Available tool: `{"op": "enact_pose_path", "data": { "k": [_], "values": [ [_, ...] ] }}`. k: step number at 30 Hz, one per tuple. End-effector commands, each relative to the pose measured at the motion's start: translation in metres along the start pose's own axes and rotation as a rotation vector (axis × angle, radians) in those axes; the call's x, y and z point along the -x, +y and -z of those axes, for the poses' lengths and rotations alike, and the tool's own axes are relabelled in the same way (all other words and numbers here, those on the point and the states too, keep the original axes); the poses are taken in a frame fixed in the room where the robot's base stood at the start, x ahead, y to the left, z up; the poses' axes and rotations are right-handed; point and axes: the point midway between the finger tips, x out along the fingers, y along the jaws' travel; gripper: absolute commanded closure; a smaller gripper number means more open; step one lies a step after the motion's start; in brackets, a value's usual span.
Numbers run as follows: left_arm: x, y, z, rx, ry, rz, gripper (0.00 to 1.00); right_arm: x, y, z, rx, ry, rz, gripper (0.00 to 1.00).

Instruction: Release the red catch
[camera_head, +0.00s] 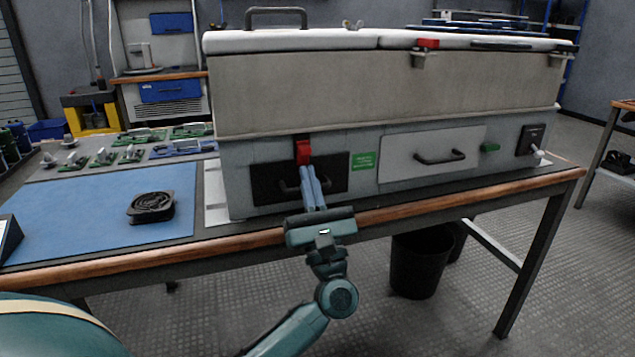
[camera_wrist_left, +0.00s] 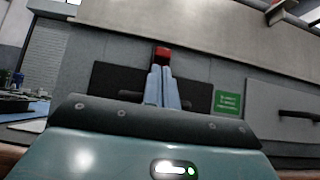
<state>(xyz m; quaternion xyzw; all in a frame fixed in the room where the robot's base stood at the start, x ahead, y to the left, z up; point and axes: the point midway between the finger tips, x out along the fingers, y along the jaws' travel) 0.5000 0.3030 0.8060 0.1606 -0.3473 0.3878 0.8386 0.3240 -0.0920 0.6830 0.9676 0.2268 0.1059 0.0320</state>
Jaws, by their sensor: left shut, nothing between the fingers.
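The red catch (camera_head: 304,151) sits on the front of the grey cabinet (camera_head: 240,165), at the top edge of a black panel (camera_head: 268,184). It also shows in the left wrist view (camera_wrist_left: 162,52), just above my fingertips. My left gripper (camera_head: 308,170) is shut and empty. Its two blue fingers point up at the catch from below, in front of the black panel. The fingertips look close to the catch's lower end; I cannot tell whether they touch it. The fingers partly hide a dark handle on the black panel. My right gripper is not in view.
A second, light panel with a handle (camera_head: 440,158) is to the right, beside a green label (camera_head: 363,161). A small lever (camera_head: 540,154) is at the far right. A black fan (camera_head: 151,207) lies on the blue mat (camera_head: 60,225) at left.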

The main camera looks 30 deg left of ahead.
Motion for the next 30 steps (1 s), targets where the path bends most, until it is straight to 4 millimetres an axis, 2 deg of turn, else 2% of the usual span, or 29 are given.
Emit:
{"op": "enact_pose_path", "data": {
  "k": [4,16,22,30],
  "values": [
    [-0.009,0.003,-0.004,0.000,0.001,0.001,1.00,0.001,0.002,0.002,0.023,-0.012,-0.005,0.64],
    [-0.010,0.004,-0.004,0.001,0.001,0.001,1.00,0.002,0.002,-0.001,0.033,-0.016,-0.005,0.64],
    [-0.026,0.004,-0.020,0.004,0.001,0.000,1.00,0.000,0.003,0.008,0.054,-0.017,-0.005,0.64],
    [-0.029,0.004,-0.023,0.003,-0.005,-0.002,1.00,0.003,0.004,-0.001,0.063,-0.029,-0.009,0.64]
  ]
}}
